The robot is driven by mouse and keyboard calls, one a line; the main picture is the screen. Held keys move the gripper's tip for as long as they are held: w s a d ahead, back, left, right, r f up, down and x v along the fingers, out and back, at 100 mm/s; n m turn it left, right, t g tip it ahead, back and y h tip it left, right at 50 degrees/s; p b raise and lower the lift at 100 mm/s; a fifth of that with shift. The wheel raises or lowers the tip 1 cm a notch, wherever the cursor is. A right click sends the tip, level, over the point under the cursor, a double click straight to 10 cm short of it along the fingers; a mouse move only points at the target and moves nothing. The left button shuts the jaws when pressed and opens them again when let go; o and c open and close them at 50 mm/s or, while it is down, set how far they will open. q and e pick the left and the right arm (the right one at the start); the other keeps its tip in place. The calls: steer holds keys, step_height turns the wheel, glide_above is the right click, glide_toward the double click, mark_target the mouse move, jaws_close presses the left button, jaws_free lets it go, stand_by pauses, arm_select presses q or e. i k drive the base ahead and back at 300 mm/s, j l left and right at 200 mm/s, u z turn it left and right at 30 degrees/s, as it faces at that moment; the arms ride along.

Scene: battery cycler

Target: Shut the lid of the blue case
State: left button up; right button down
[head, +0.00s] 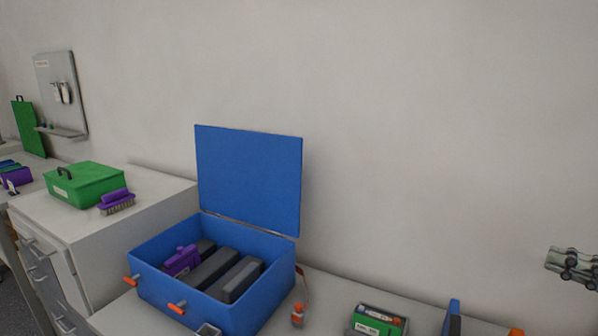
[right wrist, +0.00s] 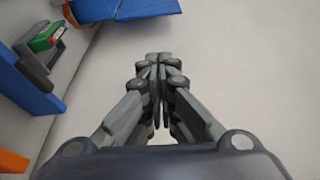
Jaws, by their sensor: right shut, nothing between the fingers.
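The blue case (head: 214,300) stands on the white worktop in the head view. Its lid (head: 249,180) is open and stands upright at the back. Inside the case are a purple item (head: 182,260) and several dark grey blocks (head: 236,279). Orange latches (head: 177,307) show on its front. My right gripper (head: 572,262) is at the right edge of the head view, well to the right of the case and apart from it. In the right wrist view the right gripper (right wrist: 158,62) is shut and empty. My left gripper is not in view.
A green box (head: 86,184) and a purple brush (head: 117,202) stand on the cabinet at left. A small orange-topped item (head: 297,315) is right of the case. A green device (head: 377,321) and a blue upright piece (head: 451,318) are further right.

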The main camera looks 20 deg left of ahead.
mark_target(253, 178)
steer(key=i+j, duration=0.15)
steer(key=j, duration=0.25)
steer(key=i+j, duration=0.15)
steer(key=j, duration=0.2)
steer(key=i+j, duration=0.15)
steer(key=j, duration=0.25)
steer(key=i+j, duration=0.15)
steer(key=j, duration=0.25)
steer(key=i+j, duration=0.15)
steer(key=j, duration=0.2)
